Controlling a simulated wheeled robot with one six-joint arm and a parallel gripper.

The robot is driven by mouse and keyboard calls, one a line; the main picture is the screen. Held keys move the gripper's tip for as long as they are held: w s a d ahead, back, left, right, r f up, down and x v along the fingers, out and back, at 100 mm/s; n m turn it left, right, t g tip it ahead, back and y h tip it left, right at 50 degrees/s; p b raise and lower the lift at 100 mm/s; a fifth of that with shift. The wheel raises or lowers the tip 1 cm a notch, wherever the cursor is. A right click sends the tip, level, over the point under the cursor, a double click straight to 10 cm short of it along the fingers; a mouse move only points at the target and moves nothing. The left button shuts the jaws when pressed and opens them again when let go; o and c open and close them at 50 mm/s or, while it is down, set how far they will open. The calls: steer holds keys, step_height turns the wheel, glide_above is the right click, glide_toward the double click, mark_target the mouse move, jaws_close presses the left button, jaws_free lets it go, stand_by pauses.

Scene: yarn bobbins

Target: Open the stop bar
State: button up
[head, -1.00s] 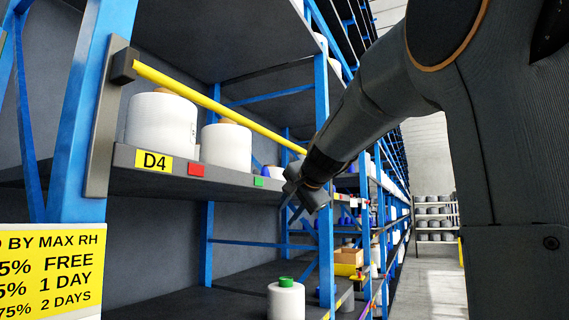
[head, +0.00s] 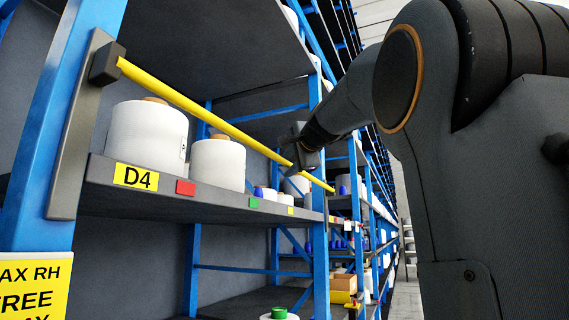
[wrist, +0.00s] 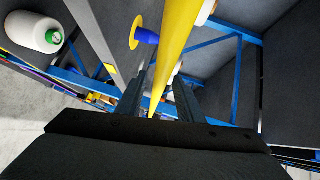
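The yellow stop bar (head: 205,108) runs from a dark pivot block (head: 107,63) on the left post, slanting down to the right in the head view, across the front of shelf D4. My gripper (head: 299,164) is at the bar near its right end. In the wrist view the bar (wrist: 180,32) runs down between the two fingers of my gripper (wrist: 160,84). The fingers stand apart, with a gap visible beside the bar. Whether either finger touches the bar, I cannot tell.
White bobbins (head: 148,132) stand on the D4 shelf (head: 205,204) behind the bar. A blue upright (head: 320,210) stands close below my gripper. A bobbin with a green core (wrist: 38,34) shows in the wrist view. The aisle floor (wrist: 30,95) looks clear.

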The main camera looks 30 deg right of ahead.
steer(key=shift+w+d+f, duration=0.1)
steer(key=shift+w+f, duration=0.05)
steer(key=shift+w, duration=0.4)
jaws_close()
steer(key=shift+f, duration=0.1)
